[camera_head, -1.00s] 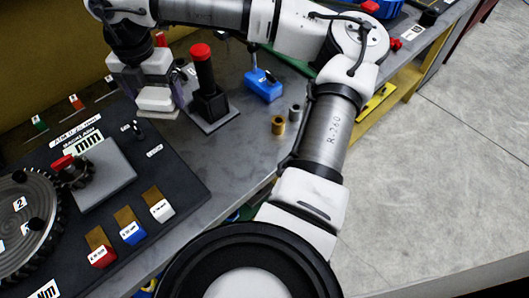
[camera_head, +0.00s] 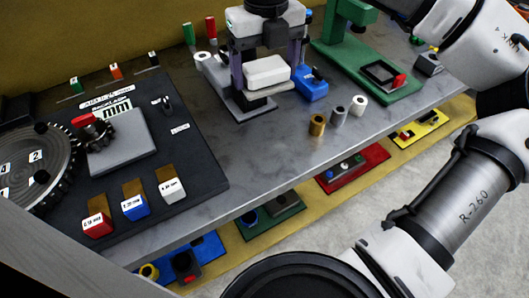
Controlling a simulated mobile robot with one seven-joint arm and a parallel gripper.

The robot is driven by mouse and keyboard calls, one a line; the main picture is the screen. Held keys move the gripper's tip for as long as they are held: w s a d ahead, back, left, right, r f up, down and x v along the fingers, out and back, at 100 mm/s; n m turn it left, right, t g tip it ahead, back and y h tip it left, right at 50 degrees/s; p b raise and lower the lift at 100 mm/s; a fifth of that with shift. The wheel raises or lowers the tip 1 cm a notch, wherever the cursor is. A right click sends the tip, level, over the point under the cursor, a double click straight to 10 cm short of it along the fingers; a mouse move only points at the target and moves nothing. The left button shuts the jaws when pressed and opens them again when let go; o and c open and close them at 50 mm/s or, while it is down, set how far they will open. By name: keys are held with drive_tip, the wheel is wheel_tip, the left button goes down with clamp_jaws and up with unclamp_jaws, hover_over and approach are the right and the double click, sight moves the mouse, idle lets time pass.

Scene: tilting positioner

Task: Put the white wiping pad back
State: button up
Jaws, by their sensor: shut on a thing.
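The white wiping pad (camera_head: 267,71) is a pale rounded block between the two fingers of my gripper (camera_head: 267,64). My gripper points down and is shut on the pad. The pad is in front of or over a dark grey base plate (camera_head: 238,108) on the bench; I cannot tell how high it is above it. My gripper and the pad hide most of what stands on that plate. No place marked for the pad can be made out.
A blue block (camera_head: 312,88) stands close right of my gripper, with a green stand (camera_head: 385,88) beyond. Brass (camera_head: 317,125) and grey (camera_head: 338,117) cylinders stand in front. The black control board (camera_head: 205,185) with a geared disc is at left. The bench front (camera_head: 265,165) is clear.

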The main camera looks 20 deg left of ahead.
drive_tip(key=shift+s+a+r+n, duration=0.1)
drive_tip(key=shift+s+r+n, duration=0.2)
drive_tip(key=shift+n, duration=0.1)
drive_tip(key=shift+s+f, duration=0.1)
drive_tip(key=shift+f, duration=0.15)
wheel_tip(320, 180, down, 18)
drive_tip(key=p, duration=0.3)
drive_tip(key=shift+f, duration=0.65)
drive_tip(key=shift+f, duration=0.2)
drive_tip(key=o, duration=0.8)
drive_tip(key=shift+r, duration=0.1)
wheel_tip(320, 180, up, 12)
drive_tip(key=shift+r+b, duration=0.15)
drive_tip(key=shift+b, duration=0.7)
